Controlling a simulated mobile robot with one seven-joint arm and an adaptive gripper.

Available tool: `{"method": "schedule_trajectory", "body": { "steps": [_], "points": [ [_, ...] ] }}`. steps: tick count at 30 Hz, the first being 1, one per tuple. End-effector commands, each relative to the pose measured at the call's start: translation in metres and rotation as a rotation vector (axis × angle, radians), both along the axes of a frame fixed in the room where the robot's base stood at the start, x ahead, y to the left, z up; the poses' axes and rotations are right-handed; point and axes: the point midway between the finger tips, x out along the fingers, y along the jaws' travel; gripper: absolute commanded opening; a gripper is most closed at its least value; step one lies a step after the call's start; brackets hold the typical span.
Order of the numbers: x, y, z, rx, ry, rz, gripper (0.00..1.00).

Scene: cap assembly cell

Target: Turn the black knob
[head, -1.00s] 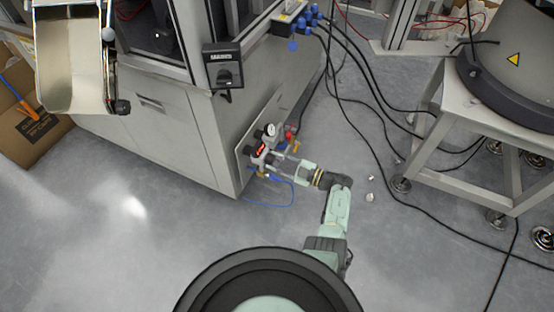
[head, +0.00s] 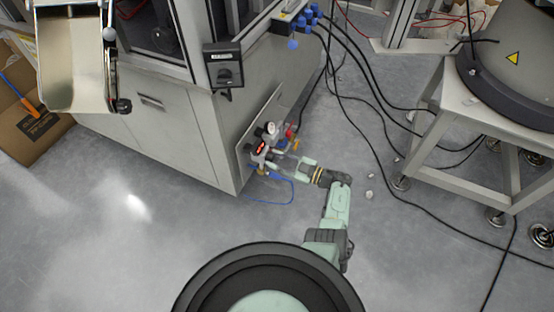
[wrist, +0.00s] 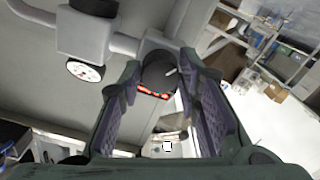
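My gripper (wrist: 160,62) is open. Its two fingers stand on either side of the knob, with space visible between them; I cannot tell whether either touches it. In the head view my gripper (head: 285,162) reaches the regulator from the right.
A round gauge (wrist: 85,70) sits left of the knob. A blue hose (head: 285,200) loops below the regulator. Black cables (head: 375,125) run across the floor at right. Open floor lies at left.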

Motion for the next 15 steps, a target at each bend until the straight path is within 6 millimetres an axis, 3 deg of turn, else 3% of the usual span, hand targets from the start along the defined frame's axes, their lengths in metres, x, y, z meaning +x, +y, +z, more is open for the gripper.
{"method": "schedule_trajectory", "body": {
  "steps": [9, 15],
  "points": [
    [0.0, -0.0001, -0.0001, 0.0, -0.001, 0.0, 0.51],
    [0.0, 0.0, 0.0, 0.0, -0.001, 0.0, 0.51]
  ]
}}
